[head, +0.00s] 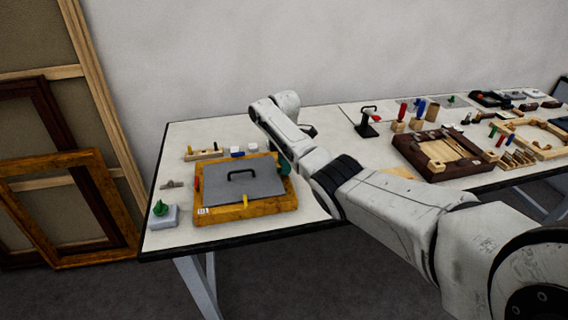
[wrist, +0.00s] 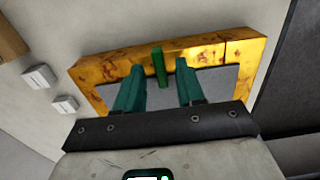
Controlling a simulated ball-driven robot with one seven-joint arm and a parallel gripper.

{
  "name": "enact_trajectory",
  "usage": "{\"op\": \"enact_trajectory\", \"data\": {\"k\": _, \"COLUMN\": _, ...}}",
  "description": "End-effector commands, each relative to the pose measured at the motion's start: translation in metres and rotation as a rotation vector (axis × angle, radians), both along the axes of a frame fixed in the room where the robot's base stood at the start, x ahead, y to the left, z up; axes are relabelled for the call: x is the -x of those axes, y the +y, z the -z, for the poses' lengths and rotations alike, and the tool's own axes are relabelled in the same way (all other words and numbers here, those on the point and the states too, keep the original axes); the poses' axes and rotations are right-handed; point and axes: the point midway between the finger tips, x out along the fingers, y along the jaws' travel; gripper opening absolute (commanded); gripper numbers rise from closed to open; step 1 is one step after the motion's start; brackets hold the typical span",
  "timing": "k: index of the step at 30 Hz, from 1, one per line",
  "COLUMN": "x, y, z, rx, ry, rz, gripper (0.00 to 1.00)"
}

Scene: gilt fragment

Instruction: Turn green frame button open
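The gilt frame (head: 240,211) lies flat on the left part of the table, with a grey panel (head: 225,188) and black handle inside it. In the wrist view the green frame button (wrist: 158,68) sits on the frame's edge (wrist: 205,52), its near end reaching over the grey panel. My gripper (wrist: 160,72) is open, its two teal fingers on either side of the button, with visible gaps. Touch cannot be seen. In the head view my arm largely hides the gripper and that side of the frame. A yellow button (head: 245,203) and a red button (head: 197,184) also show.
A wooden rack (head: 204,155) and small white and blue blocks (head: 237,152) stand behind the frame. A green knob on a grey base (head: 161,214) sits at the table's left corner. A black stand (head: 367,127) and a dark wooden frame (head: 425,160) lie to the right.

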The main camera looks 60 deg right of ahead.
Motion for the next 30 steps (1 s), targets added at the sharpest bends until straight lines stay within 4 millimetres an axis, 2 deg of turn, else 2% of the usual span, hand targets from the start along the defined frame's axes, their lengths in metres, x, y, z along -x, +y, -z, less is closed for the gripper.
{"op": "enact_trajectory", "data": {"k": 10, "x": 0.0000, "y": 0.0001, "z": 0.0042, "rx": 0.000, "ry": 0.000, "rz": 0.000, "gripper": 0.38}}
{"op": "enact_trajectory", "data": {"k": 22, "x": 0.0001, "y": 0.0001, "z": 0.0040, "rx": 0.000, "ry": 0.000, "rz": 0.000, "gripper": 0.01}}
{"op": "enact_trajectory", "data": {"k": 30, "x": -0.0001, "y": 0.0001, "z": 0.0038, "rx": 0.000, "ry": 0.000, "rz": 0.001, "gripper": 0.00}}
